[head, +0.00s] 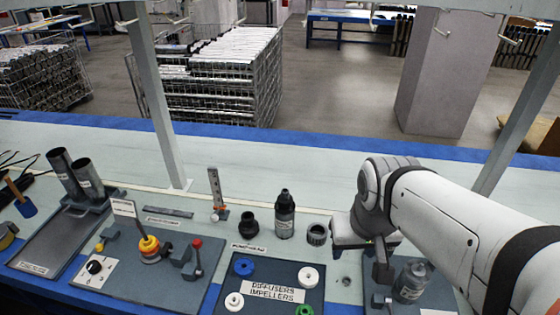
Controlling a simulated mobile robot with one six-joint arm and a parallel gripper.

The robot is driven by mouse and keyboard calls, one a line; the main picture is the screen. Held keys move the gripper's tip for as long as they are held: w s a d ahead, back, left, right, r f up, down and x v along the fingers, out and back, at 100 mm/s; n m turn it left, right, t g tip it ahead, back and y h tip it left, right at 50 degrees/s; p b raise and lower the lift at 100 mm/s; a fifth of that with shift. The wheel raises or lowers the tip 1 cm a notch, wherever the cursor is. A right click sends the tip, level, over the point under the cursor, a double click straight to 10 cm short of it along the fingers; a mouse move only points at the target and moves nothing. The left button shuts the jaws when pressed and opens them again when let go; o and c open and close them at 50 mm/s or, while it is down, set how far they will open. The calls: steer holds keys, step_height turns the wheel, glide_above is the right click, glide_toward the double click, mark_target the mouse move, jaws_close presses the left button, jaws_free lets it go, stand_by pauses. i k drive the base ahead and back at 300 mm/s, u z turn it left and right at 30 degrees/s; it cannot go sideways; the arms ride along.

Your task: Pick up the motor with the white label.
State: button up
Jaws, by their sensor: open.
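A dark upright cylinder with a narrow top, which looks like a motor (284,222), stands behind the blue tray and has a small pale label on its side. A second grey cylinder, also motor-like (412,280), stands at the right, close beside my gripper, with a pale label patch on it. The picture is too small to tell which label is the white one. My gripper (380,270) points down at the right, just left of the grey cylinder. It is open and appears to hold nothing. My arm hides part of the bench there.
The tray marked diffusers and impellers (284,272) holds coloured rings. Dark fittings (317,235) stand behind it. A fixture board (205,262) with red and yellow parts and two upright tubes (88,180) stand left. A frame post (158,100) rises behind. Pale bench space lies behind.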

mark_target(285, 211)
steer(key=u, duration=0.1)
steer(key=k, duration=0.5)
steer(key=z, duration=1.45)
steer(key=k, duration=0.65)
steer(key=u, duration=1.3)
steer(key=i, duration=1)
steer(key=u, duration=0.05)
